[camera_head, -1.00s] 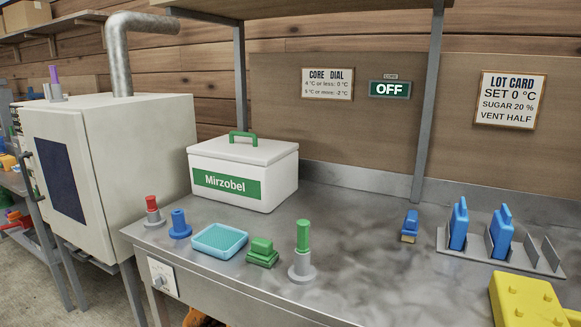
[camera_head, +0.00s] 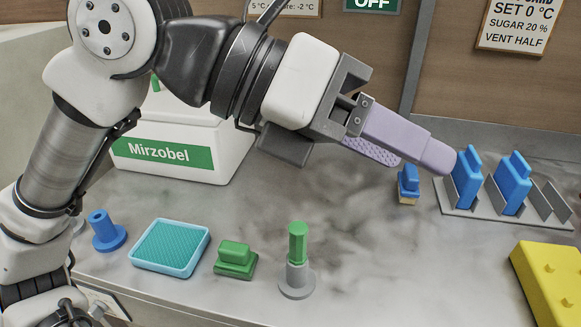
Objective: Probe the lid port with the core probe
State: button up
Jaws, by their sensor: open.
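My gripper (camera_head: 418,161) is open and empty, with lavender fingers. It reaches in from the left above the right part of the steel bench, near a small blue brush-like block. A green handle standing upright in a round grey holder (camera_head: 297,280), possibly the core probe, is on the bench below and left of the gripper, apart from it. The white Mirzobel box (camera_head: 215,165) stands at the back left. My arm covers much of its lid, and I cannot make out a port.
A blue peg (camera_head: 106,232), a light-blue tray (camera_head: 170,246) and a green block (camera_head: 236,261) stand along the front. The small blue block (camera_head: 408,183), a grey rack (camera_head: 480,213) with two blue pieces and a yellow block (camera_head: 550,285) are right. The middle bench is clear.

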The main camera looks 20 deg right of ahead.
jog(key=w+d+f+n+t+y, duration=0.2)
jog(key=w+f+n+t+y, duration=0.1)
jog(key=w+f+y, duration=0.3)
jog(key=n+t+y, duration=0.3)
jog(key=n+y, duration=0.1)
jog(key=y, duration=0.1)
send_over(298, 227)
notch_tip(298, 227, down, 5)
jog(key=shift+f+p, duration=0.15)
jog(key=shift+p, duration=0.3)
notch_tip(298, 227, down, 14)
jog(key=shift+r+p, duration=0.2)
jog(key=shift+p, duration=0.2)
jog(key=shift+c, duration=0.2)
grip_shut()
jog(key=shift+r, duration=0.65)
jog(key=c, duration=0.6)
grip_release()
grip_shut()
